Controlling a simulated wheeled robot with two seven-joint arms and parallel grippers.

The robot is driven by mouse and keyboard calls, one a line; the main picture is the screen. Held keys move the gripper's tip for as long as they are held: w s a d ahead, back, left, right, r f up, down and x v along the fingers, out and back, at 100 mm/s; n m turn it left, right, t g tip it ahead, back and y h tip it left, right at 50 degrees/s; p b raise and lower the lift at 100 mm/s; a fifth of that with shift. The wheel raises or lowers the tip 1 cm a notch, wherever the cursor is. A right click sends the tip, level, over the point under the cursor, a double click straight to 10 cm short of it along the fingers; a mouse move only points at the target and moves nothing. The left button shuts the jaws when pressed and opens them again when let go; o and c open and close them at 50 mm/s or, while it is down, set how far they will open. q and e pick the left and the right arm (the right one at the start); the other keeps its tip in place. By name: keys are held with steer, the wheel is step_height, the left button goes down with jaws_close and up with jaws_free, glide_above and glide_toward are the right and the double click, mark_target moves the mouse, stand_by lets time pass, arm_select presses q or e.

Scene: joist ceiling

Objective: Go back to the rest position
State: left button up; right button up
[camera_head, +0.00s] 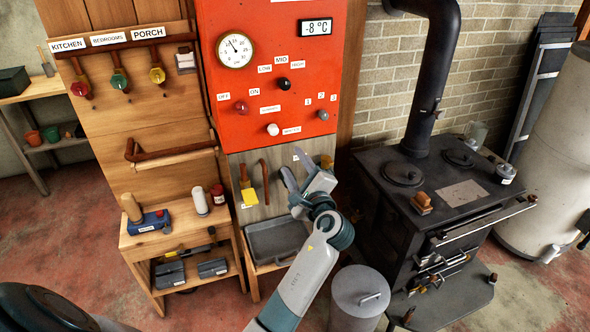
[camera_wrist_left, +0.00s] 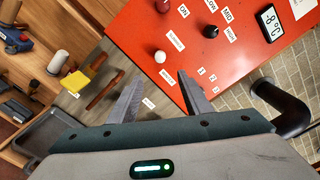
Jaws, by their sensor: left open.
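My left gripper (camera_head: 293,163) is raised in front of the lower edge of the red control panel (camera_head: 275,85) in the head view. Its two fingers are apart with nothing between them. The left wrist view shows the same open fingers (camera_wrist_left: 162,76) in front of the red panel (camera_wrist_left: 190,55), with a white knob (camera_wrist_left: 160,57) just beyond the tips. I cannot tell for sure whether a finger touches the panel, but a gap seems to show. My right gripper is not in view.
A black stove (camera_head: 430,190) with a flue pipe stands right of my left arm. A lidded metal bin (camera_head: 359,297) is close beside the forearm. A grey tray (camera_head: 276,240) and wooden shelves (camera_head: 185,240) stand left. Open red floor lies at the far left.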

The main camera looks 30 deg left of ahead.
arm_select(q)
steer(key=shift+s+d, duration=0.15)
steer(key=shift+f, duration=0.15)
stand_by(0.4)
